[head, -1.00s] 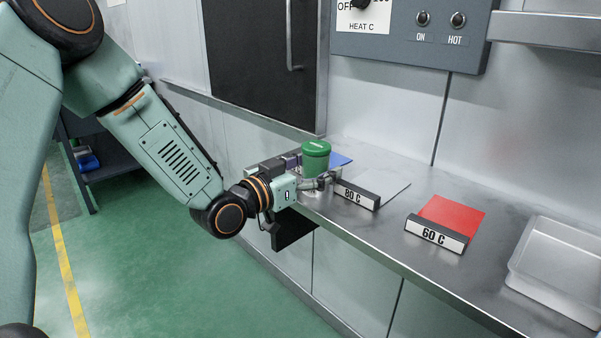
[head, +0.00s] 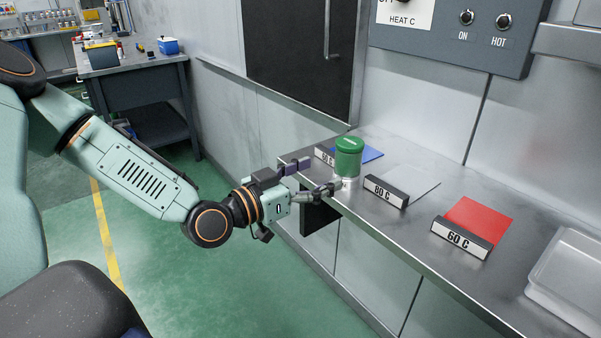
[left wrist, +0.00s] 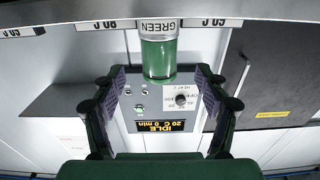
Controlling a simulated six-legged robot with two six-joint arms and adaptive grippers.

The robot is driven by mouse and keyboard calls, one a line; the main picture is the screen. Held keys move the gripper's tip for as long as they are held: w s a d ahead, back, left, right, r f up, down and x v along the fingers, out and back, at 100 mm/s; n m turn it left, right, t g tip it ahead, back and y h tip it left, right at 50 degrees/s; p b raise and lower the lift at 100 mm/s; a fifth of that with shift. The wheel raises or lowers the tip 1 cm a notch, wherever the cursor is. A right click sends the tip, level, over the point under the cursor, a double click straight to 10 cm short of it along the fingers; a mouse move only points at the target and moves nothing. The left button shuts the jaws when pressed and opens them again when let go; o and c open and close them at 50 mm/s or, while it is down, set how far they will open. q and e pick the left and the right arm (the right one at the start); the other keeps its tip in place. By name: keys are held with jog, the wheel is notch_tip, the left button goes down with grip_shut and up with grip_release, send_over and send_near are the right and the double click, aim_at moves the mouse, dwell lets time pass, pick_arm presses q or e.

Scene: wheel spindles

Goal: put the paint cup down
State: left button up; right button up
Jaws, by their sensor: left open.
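The paint cup (head: 348,160) is green with a green lid and a pale band at its base. It stands upright on the steel shelf (head: 400,215) near the front edge, between the 80 C sign (head: 385,191) and the 50 C sign (head: 325,156). My left gripper (head: 324,175) is open, with its fingers spread just short of the cup. In the left wrist view the cup (left wrist: 159,58), labelled GREEN, appears upside down beyond and between the fingertips, apart from both. My right gripper is not in view.
A blue square (head: 368,153) lies behind the 50 C sign. A red square (head: 477,220) lies behind the 60 C sign (head: 461,238). A clear tray (head: 570,270) sits at the right. A control panel (head: 460,35) is on the wall. A dark workbench (head: 135,60) stands far left.

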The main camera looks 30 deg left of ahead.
pick_arm(q)
jog(key=p+v, duration=0.3)
jog(key=shift+s+p, duration=0.2)
jog(key=shift+p, duration=0.1)
